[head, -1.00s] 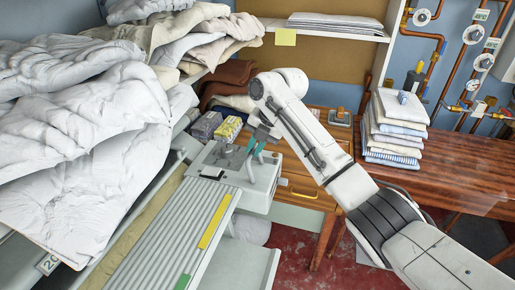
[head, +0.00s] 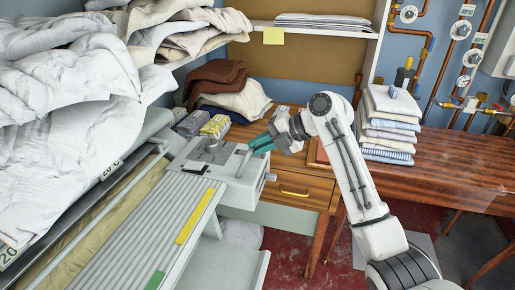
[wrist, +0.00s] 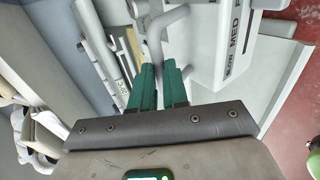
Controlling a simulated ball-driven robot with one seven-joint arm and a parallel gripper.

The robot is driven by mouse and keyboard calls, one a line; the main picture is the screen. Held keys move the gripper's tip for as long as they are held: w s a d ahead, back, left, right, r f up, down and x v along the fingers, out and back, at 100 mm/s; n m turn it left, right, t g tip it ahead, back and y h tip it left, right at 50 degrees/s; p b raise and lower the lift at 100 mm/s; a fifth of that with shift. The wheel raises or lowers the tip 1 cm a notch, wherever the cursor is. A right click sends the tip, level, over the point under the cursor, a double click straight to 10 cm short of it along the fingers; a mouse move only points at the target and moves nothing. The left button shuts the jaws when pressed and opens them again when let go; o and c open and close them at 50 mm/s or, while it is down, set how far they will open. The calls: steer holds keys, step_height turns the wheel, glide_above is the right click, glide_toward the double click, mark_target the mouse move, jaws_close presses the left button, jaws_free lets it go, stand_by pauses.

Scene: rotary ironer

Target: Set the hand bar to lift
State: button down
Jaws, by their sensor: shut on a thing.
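The hand bar (wrist: 157,38) is a bent grey rod at the control end of the ironer. In the wrist view it runs down between the green fingers of my gripper (wrist: 160,85), which are shut on it. In the head view my gripper (head: 261,145) reaches in from the right, with its teal fingers at the bar (head: 243,162) above the right end of the grey control box (head: 220,172). The fingers hide part of the bar's end in the wrist view.
The slatted grey feed board (head: 150,230) extends toward the front left, beside heaped white linen (head: 60,130). Small boxes (head: 215,126) stand behind the control box. A wooden desk (head: 300,180) and folded linen stack (head: 390,120) are to the right. Red floor lies below.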

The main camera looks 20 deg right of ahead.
steer(key=shift+d+f, duration=0.1)
stand_by(0.3)
steer(key=c, duration=1.1)
jaws_free()
steer(key=v, duration=1.1)
steer(key=shift+f, duration=0.1)
steer(key=shift+f, duration=0.15)
